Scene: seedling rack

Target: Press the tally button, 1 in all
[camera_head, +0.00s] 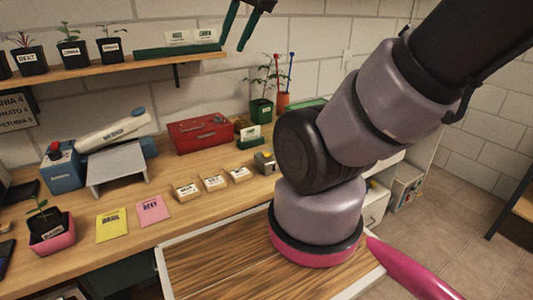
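A blue box (64,168) with a red button (54,147) on top stands at the left of the bench, against the wall. It looks like the tally button, though its label is too small to read. My gripper (232,45) shows at the top edge as two dark green fingers, apart and empty. It is high up, well right of the blue box and touching nothing that I can see. The rest of the gripper is cut off by the frame.
A potted seedling in a pink tray (53,238), yellow (111,225) and pink packets (152,210) lie in front. A red toolbox (200,134) stands behind. A shelf (130,65) with pots hangs above.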

